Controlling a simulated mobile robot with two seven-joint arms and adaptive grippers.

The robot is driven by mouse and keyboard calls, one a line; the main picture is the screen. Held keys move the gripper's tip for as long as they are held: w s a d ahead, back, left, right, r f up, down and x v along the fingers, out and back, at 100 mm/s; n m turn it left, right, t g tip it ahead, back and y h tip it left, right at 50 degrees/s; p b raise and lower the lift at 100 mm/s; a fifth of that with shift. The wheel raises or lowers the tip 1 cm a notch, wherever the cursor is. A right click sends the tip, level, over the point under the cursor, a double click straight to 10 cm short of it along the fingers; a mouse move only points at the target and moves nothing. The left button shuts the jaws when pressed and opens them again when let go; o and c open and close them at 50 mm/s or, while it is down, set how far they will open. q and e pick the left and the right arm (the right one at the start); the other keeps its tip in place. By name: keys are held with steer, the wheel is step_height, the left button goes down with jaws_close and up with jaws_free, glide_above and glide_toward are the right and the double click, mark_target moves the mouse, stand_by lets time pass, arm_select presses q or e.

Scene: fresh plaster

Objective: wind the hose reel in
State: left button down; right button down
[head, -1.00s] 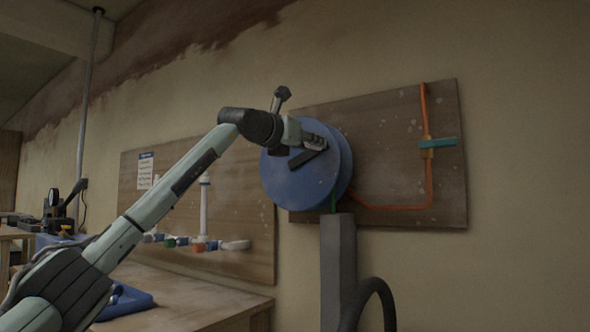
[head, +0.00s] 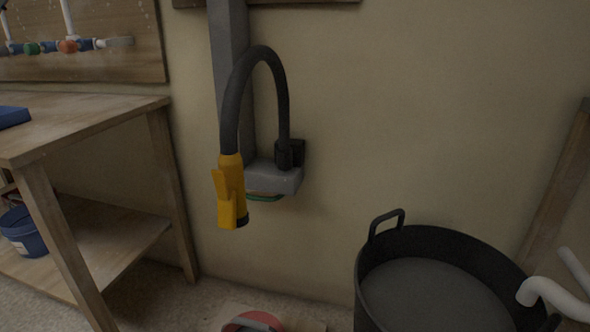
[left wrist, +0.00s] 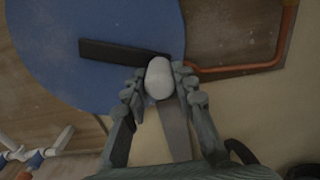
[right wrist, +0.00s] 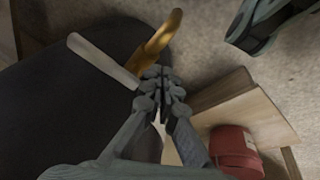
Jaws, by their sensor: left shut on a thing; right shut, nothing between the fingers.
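The blue hose reel (left wrist: 90,45) fills the upper left of the left wrist view, its flat face toward me. A dark crank arm (left wrist: 115,52) crosses the face and a pale rounded knob (left wrist: 159,78) sits by its end. My left gripper (left wrist: 158,88) is shut on that knob. In the head view a black hose (head: 262,55) arches from a grey bracket (head: 272,178) and ends in a yellow nozzle (head: 231,190) hanging down. A bit of green hose (head: 265,197) shows under the bracket. My right gripper (right wrist: 163,82) is shut and empty. The head view shows neither gripper.
A grey post (head: 228,60) runs up the wall. A black tub (head: 430,238) stands at lower right, near white pipe-like parts (head: 560,295). A wooden workbench (head: 85,110) is at left, with a blue bucket (head: 22,232) below. A red container (right wrist: 235,150) appears in the right wrist view.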

arm_select(q)
steer(key=shift+w+a+r, duration=0.1)
steer(key=shift+a+r, duration=0.05)
steer(key=shift+a, duration=0.3)
steer(key=a+f, duration=0.1)
steer(key=w+a+f+b, duration=0.1)
steer(key=f, duration=0.1)
steer(key=shift+a+f, duration=0.25)
steer(key=shift+a, duration=0.15)
steer(key=a, duration=0.1)
steer(key=w+a+p, duration=0.1)
steer(key=a+f, duration=0.1)
steer(key=a, duration=0.1)
steer(key=shift+w+f+p, duration=0.1)
steer(key=shift+w+p, duration=0.25)
steer(key=shift+p, duration=0.05)
